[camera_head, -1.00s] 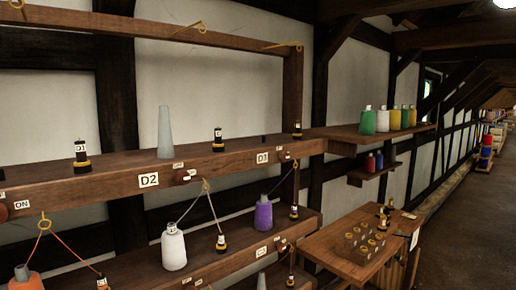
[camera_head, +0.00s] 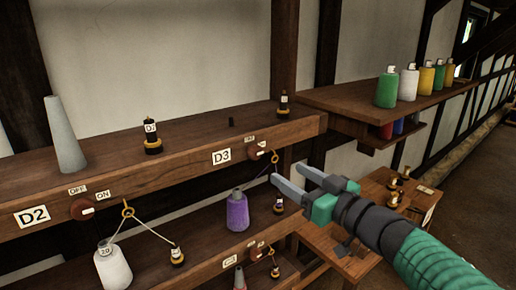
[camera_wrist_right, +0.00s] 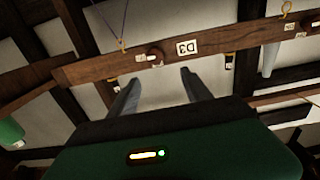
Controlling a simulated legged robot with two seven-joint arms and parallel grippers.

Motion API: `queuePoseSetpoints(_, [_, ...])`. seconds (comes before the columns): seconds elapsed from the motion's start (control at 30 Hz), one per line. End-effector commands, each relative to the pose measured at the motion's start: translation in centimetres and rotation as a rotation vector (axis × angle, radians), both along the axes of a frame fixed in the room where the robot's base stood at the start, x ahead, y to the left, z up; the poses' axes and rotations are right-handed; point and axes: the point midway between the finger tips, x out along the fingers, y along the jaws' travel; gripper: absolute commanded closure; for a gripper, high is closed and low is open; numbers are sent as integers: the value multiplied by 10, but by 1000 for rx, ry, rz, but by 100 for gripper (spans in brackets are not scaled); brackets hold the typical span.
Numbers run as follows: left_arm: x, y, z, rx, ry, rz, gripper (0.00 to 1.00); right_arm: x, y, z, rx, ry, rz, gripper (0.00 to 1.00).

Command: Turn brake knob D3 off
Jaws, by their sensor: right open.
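The D3 brake knob (camera_head: 256,152) is a round brown knob with a pale pointer on the front of the upper beam. It sits just right of the white D3 label (camera_head: 222,156), with a small tag above it too small to read surely. My right gripper (camera_head: 291,175) is open and empty, in front of the beam to the lower right of the knob, apart from it. In the right wrist view, which is turned over, the knob (camera_wrist_right: 155,55) shows beyond and between the open fingers (camera_wrist_right: 160,78). My left gripper is out of view.
A yellow eyelet (camera_head: 275,157) with a thread hangs right of the knob. A purple spool (camera_head: 237,212) stands on the shelf below. The D2 knob (camera_head: 82,208) is on the same beam, left. Spools fill a side shelf (camera_head: 350,97); a small table (camera_head: 375,185) stands right.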

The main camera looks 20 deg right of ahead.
Motion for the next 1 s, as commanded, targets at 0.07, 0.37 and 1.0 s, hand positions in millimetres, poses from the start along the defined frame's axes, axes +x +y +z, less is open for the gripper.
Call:
queuePoseSetpoints(0.07, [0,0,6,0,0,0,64,23,4,-1,3,6,1,43])
queuePoseSetpoints(0.37, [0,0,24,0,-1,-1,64,96,27,0,5,6,-1,43])
queuePoseSetpoints(1.0, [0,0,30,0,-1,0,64,130,41,-2,3,3,-4,57])
